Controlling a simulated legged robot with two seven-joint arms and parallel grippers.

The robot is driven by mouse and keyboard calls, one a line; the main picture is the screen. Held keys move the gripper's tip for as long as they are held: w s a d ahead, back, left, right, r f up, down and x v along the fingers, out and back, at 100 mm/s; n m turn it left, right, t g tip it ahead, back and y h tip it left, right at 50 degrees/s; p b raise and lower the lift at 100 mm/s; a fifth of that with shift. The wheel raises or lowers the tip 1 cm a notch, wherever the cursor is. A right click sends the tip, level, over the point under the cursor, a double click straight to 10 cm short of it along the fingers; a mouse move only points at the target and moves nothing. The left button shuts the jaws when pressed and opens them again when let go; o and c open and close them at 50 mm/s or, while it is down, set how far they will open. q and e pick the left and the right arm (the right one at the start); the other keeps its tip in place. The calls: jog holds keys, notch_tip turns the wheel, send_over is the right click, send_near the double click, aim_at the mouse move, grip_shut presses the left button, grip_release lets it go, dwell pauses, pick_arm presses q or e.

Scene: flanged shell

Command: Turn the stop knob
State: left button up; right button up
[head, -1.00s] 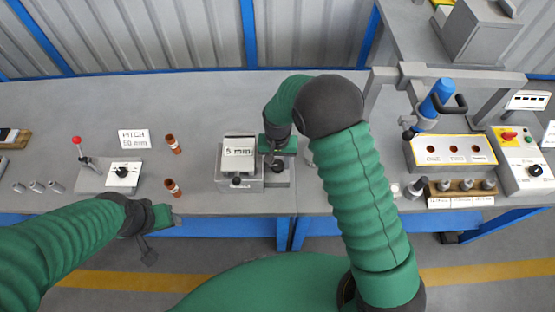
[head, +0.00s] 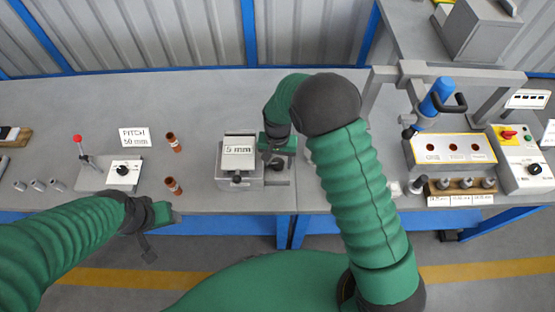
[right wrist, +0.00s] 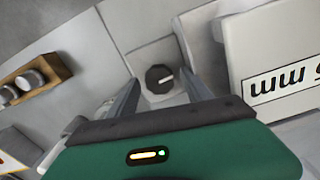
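A dark round knob (right wrist: 160,79) with a white pointer mark shows in the right wrist view on a grey fixture, beside the sign reading 5 mm (right wrist: 288,85). My right gripper (right wrist: 157,62) is open, with its fingers on either side of the knob; I cannot tell whether they touch it. In the head view my right gripper (head: 277,158) is over the fixture just right of the 5 mm sign (head: 239,151) and mostly hides that knob. My left gripper (head: 163,214) is at the bench's front edge; its fingers are too unclear to judge.
A panel with a black dial (head: 123,170) and a red-tipped lever (head: 78,140) are on the left. A press with a blue handle (head: 438,97) and a control box (head: 522,160) stand on the right. The bench's back is clear.

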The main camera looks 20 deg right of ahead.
aim_at(277, 163)
notch_tip(277, 163, up, 17)
dwell(0.4)
jog(key=shift+w+f, duration=0.1)
jog(key=s+d+f+n+t, duration=0.1)
jog(key=s+d+n, duration=0.1)
jog(key=s, duration=0.5)
jog(key=s+d+f+n+t, duration=0.1)
jog(key=s+d+f+n, duration=0.1)
jog(key=s, duration=0.6)
jog(key=shift+s+d+f+n+t, duration=0.15)
jog(key=shift+d+f+n+t, duration=0.15)
jog(key=shift+d+n, duration=0.3)
jog(key=shift+s+d+r, duration=0.1)
jog(key=shift+s+d, duration=0.05)
dwell(0.7)
